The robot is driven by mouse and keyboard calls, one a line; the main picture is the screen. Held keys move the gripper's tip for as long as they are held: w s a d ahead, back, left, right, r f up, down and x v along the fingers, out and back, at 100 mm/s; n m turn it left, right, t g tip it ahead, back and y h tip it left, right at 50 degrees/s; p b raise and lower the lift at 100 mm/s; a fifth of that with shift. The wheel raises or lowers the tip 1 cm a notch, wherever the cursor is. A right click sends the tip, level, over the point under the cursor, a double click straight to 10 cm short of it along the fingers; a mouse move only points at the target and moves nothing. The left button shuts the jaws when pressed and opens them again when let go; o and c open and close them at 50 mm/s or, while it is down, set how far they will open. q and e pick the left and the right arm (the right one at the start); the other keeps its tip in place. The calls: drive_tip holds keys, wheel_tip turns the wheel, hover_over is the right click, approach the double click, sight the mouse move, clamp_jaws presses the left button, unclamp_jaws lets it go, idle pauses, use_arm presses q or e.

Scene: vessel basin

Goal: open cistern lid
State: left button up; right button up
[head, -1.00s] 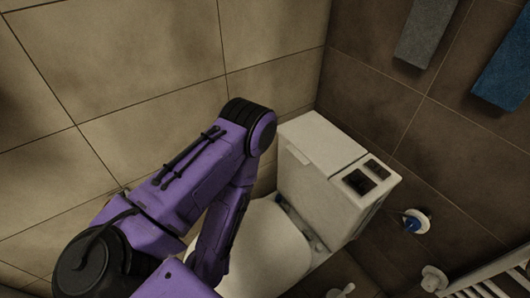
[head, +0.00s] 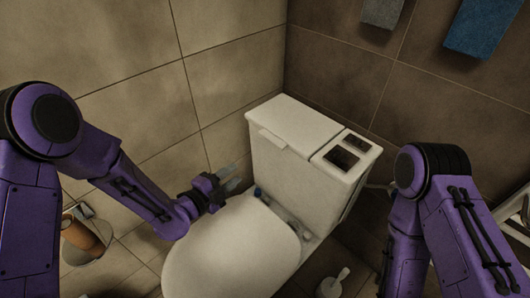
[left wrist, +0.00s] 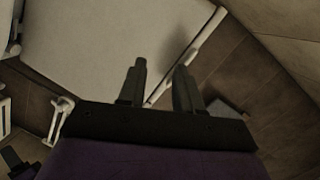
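The white cistern (head: 296,180) stands in the corner behind the toilet bowl. Its flat lid (head: 305,122) lies shut on top, with a small tab (head: 267,141) on its front edge. My left gripper (head: 237,178) is left of the cistern, below the lid's height and near the back of the toilet seat, apart from the lid. In the left wrist view, its two fingers (left wrist: 160,68) are spread and empty, before a pale panel (left wrist: 100,35) that I cannot identify for certain. My right arm shows at the right, but its gripper is out of view.
The toilet seat cover (head: 235,250) is down in front of the cistern. Dark flush buttons (head: 341,157) sit beside the lid. A toilet brush (head: 332,285) stands at the lower right, a brown roll (head: 82,236) at the left. Grey (head: 382,12) and blue (head: 485,28) towels hang above.

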sight(269, 141)
use_arm(q)
drive_tip(key=w+d+r+m+h, duration=0.1)
drive_tip(key=w+d+m, duration=0.1)
drive_tip(key=w+d, duration=0.1)
drive_tip(key=w+d+r+m+h, duration=0.1)
drive_tip(key=w+d+r+m, duration=0.1)
drive_tip(key=w+d, duration=0.1)
drive_tip(key=w+d+r+m+h+p, duration=0.1)
drive_tip(key=w+d+r+m, duration=0.1)
drive_tip(key=w+d, duration=0.1)
drive_tip(key=shift+d, duration=0.55)
use_arm(e)
drive_tip(key=shift+r, duration=0.25)
use_arm(q)
drive_tip(key=shift+c, duration=0.3)
clamp_jaws()
idle(0.4)
